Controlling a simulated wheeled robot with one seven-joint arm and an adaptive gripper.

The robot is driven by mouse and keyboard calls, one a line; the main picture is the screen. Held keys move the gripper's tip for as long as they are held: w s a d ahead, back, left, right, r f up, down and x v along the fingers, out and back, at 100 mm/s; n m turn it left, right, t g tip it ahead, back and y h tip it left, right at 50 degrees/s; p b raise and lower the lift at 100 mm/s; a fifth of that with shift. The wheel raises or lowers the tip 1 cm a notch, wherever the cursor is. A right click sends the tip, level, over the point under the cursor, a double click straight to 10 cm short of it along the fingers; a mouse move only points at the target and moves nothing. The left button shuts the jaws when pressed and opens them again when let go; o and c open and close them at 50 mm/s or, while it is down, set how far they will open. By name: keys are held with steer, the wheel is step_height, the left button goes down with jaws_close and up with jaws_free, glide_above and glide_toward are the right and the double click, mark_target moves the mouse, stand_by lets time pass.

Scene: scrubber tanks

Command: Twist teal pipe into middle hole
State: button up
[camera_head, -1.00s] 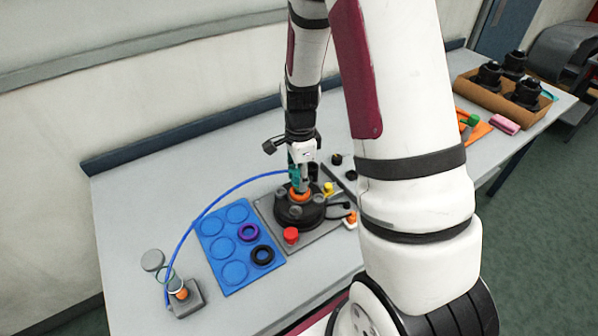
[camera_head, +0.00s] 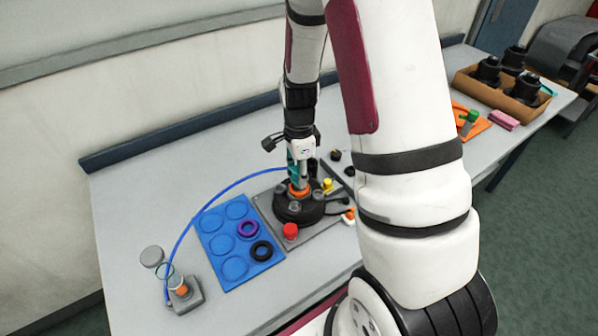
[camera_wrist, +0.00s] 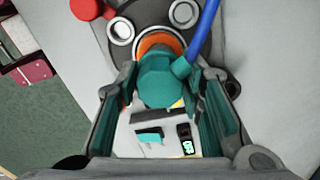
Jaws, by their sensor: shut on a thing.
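The teal pipe (camera_wrist: 160,80) is between the fingers of my gripper (camera_wrist: 170,100) in the wrist view, with a blue hose (camera_wrist: 205,30) running from its side. My gripper is shut on it. The pipe stands over the orange ring of the middle hole (camera_wrist: 160,40) in the black round tank top (camera_wrist: 185,15). In the head view my gripper (camera_head: 298,172) points down at the black tank (camera_head: 296,208), with the orange ring (camera_head: 299,190) just under the pipe. How deep the pipe sits is hidden.
A blue tray (camera_head: 220,270) with a purple ring (camera_head: 248,229) and a black ring (camera_head: 262,251) lies left of the tank. The blue hose arcs to a small grey stand (camera_head: 185,296). A red knob (camera_head: 291,230) is at the tank's front. A cardboard box (camera_head: 466,82) stands at the far right.

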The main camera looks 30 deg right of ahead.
steer(key=shift+f+b, duration=0.3)
steer(key=shift+f, duration=0.95)
stand_by(1.5)
steer(key=o, duration=2.2)
steer(key=shift+o, duration=0.2)
steer(key=shift+r+p, duration=1.3)
steer(key=shift+r, duration=2.2)
steer(key=shift+c, duration=0.2)
